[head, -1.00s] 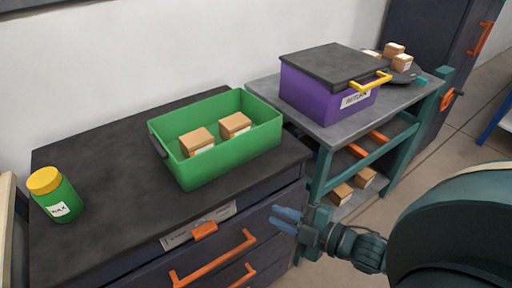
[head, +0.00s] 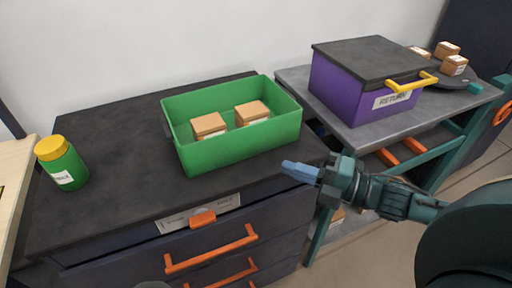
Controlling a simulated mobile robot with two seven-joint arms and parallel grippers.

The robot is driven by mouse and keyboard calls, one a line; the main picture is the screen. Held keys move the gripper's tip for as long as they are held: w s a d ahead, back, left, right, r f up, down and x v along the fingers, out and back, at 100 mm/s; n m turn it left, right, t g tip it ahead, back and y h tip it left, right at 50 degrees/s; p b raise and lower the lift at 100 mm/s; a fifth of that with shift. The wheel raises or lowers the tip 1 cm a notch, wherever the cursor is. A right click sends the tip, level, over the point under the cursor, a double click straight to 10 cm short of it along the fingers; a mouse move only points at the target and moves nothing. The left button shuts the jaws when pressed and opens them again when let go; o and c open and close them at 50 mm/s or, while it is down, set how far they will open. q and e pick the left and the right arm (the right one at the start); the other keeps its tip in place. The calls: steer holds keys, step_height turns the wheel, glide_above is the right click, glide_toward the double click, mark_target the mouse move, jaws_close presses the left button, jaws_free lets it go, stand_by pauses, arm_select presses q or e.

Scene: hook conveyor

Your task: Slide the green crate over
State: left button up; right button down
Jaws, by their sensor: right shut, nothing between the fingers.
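The green crate (head: 240,147) sits on the black top of a drawer cabinet (head: 110,195), near its right end. It is open at the top and holds two small cardboard boxes, a left one (head: 209,125) and a right one (head: 252,113). A dark handle shows on its left end. My right gripper (head: 287,168) is shut and empty. Its blue fingertips point left, just in front of the crate's right front corner in the picture. I cannot tell whether they touch anything. My left gripper is not in view.
A green jar with a yellow lid (head: 61,163) stands at the cabinet's left end. A purple bin (head: 360,90) with a black lid and yellow handle stands on the grey bench (head: 365,132) to the right. Orange drawer handles (head: 211,250) stick out in front. The cabinet top between jar and crate is clear.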

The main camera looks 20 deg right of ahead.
mark_target(239, 142)
steer(key=x, duration=0.5)
steer(key=w+d+x, duration=0.1)
steer(key=x, duration=0.2)
steer(key=shift+w+a, duration=0.15)
steer(key=shift+w, duration=1.1)
steer(key=shift+w, duration=0.1)
